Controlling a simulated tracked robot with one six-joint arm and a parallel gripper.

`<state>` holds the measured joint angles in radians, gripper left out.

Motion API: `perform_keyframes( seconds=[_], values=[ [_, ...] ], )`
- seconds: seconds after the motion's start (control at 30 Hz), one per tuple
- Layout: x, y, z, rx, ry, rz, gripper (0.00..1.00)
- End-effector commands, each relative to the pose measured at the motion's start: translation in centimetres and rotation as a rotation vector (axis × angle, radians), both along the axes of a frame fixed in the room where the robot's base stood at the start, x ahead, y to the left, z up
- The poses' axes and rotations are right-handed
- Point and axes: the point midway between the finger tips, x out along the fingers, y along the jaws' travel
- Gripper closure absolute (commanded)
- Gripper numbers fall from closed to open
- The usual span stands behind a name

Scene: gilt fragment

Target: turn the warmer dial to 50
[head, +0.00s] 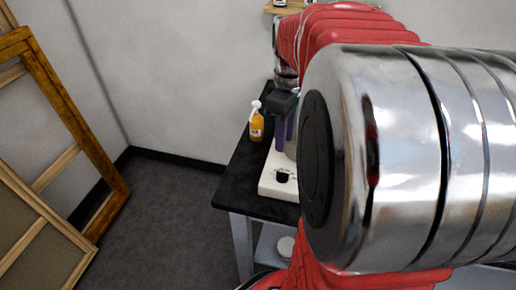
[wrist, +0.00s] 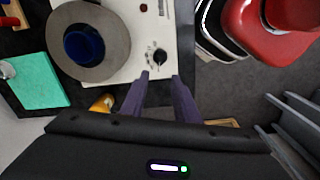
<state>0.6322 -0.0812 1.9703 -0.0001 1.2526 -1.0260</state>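The warmer (head: 270,188) is a white box on a black-topped table, and it also shows in the wrist view (wrist: 185,35). Its dial (head: 282,177) is a black knob on the white face. In the wrist view the dial (wrist: 159,57) has small marks around it, too small to read, so I cannot tell its setting. My gripper (wrist: 161,76) has two purple fingers, spread apart with nothing between them. In the wrist view the fingertips appear just short of the dial, one to each side. In the head view my gripper (head: 285,133) hangs over the warmer, partly hidden by my arm.
A round grey plate (wrist: 112,60) with a blue vessel (wrist: 84,46) is on the warmer. An orange bottle (head: 257,127) stands behind it on the black table (head: 240,180). A teal block (wrist: 40,82) lies nearby. Wooden frames (head: 62,100) lean at the left; open floor lies between.

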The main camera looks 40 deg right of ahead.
Motion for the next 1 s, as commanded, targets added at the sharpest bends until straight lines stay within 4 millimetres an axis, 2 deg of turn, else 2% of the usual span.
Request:
perform_keyframes(
  seconds=[0.7,0.83,1.0],
  values=[
    [-0.1,0.1,-10.6,0.002,0.003,0.0,0.72],
    [0.0,0.0,-12.0,0.001,0.002,0.0,0.72],
    [0.0,0.0,-12.7,0.0,0.0,0.0,0.72]
  ],
)
